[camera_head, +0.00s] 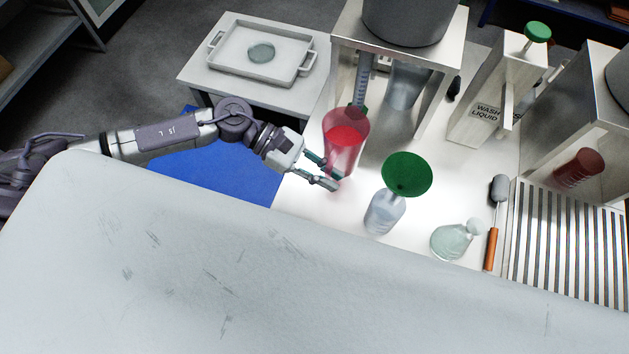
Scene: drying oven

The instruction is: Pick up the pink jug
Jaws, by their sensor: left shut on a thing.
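The pink jug (346,158) stands upright on the white worktop, with a red inside showing at its open top. My left gripper (330,175) comes in from the left and is shut on the jug's lower left side. One finger lies against its near side; the other is partly hidden behind or beside the wall. The jug's base is partly covered by the fingers. I cannot tell whether the base touches the worktop. My right gripper is not in view.
A clear bottle (384,213) with a green funnel (407,174) stands close to the jug's right. A glass flask (452,241), an orange-handled tool (490,248) and a slatted rack (566,245) lie farther right. A metal stand (343,54) rises behind the jug.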

